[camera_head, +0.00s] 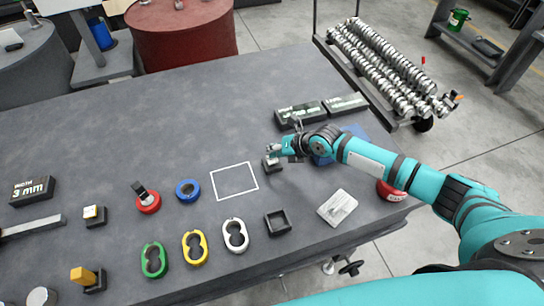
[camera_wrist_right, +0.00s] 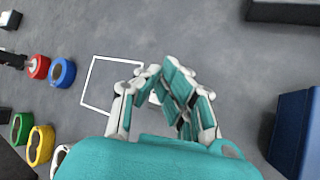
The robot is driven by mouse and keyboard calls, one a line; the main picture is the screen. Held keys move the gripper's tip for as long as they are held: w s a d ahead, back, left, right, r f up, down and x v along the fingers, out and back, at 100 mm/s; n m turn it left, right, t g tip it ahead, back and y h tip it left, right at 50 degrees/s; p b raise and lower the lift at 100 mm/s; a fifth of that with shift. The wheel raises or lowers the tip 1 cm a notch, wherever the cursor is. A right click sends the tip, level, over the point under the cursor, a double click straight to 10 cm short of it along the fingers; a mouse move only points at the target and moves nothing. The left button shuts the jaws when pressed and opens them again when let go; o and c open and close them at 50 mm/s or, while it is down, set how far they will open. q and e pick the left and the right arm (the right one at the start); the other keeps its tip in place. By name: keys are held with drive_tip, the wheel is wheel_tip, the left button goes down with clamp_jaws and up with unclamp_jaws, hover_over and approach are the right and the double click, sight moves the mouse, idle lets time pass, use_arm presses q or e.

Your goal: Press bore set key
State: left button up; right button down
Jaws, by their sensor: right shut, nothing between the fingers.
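My right gripper (camera_head: 273,150) is shut and empty, pointing down over the table near its middle. A small dark key block with a pale top (camera_head: 271,166) is right at its fingertips in the head view; I cannot tell whether they touch. In the wrist view the closed fingers (camera_wrist_right: 170,92) hide most of the block. Two dark display boxes, one (camera_head: 300,112) beside the other (camera_head: 346,104), stand behind the gripper; their text is unreadable. My left gripper is not in view.
A white square outline (camera_head: 235,181) lies left of the gripper. Blue (camera_head: 188,190), red (camera_head: 148,203), green (camera_head: 154,260), yellow (camera_head: 195,247) and white (camera_head: 235,235) rings lie further left and in front. A black tray (camera_head: 278,223) and white plate (camera_head: 337,207) are nearer the front edge.

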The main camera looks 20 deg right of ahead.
drive_tip(key=shift+r+p, duration=0.5)
drive_tip(key=shift+r, duration=0.45)
wheel_tip(320, 180, up, 5)
drive_tip(key=p, duration=0.3)
idle(0.8)
